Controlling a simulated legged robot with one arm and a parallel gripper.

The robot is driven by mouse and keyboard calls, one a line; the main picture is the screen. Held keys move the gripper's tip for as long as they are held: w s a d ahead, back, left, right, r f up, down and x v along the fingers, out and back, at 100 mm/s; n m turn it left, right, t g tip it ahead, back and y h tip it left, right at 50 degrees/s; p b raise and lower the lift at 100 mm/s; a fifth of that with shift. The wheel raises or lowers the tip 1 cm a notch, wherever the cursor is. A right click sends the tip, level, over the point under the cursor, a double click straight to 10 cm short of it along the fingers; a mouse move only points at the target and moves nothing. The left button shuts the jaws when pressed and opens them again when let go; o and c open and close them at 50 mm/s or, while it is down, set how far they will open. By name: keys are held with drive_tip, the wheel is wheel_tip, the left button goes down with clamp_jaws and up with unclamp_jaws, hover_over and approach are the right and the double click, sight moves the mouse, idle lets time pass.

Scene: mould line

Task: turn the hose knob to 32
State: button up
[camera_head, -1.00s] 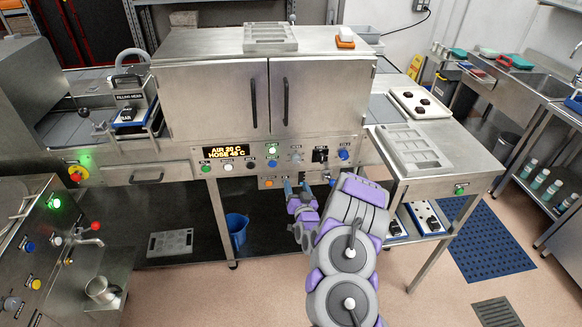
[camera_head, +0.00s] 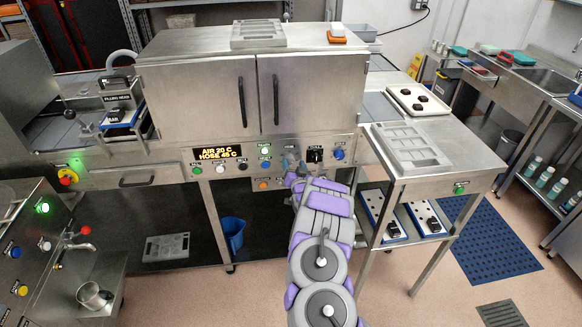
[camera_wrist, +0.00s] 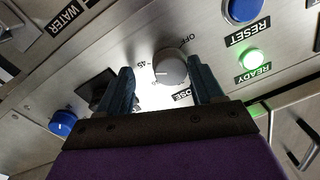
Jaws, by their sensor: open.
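The grey round hose knob (camera_wrist: 170,68) shows in the wrist view on the steel panel. Its label, partly hidden by my gripper, reads "OSE", and "OFF" and what looks like "45" are printed around it. A white pointer mark lies on its left side. My gripper (camera_wrist: 166,82) is open, with one dark blue finger on each side of the knob; I cannot tell whether they touch it. In the head view my gripper (camera_head: 293,166) is at the panel and mostly covers the knob. The display (camera_head: 218,153) reads AIR 20 C and HOSE 45 C.
A black switch (camera_head: 315,155) and a blue button (camera_head: 338,154) sit right of my gripper in the head view. A lit green READY button (camera_wrist: 250,59) and a blue RESET button (camera_wrist: 243,10) are close by in the wrist view. Cabinet doors (camera_head: 295,90) rise above the panel.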

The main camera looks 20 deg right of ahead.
drive_tip(key=shift+w+d, duration=0.2)
drive_tip(key=shift+d, duration=0.2)
drive_tip(key=a, duration=0.2)
drive_tip(key=shift+a+r, duration=0.25)
drive_tip(key=shift+a, duration=0.2)
drive_tip(key=shift+c, duration=0.7)
drive_tip(key=shift+d+f, duration=0.15)
drive_tip(key=shift+d, duration=0.8)
drive_tip(key=c, duration=0.6)
drive_tip(key=shift+a, duration=0.35)
drive_tip(key=c, duration=0.3)
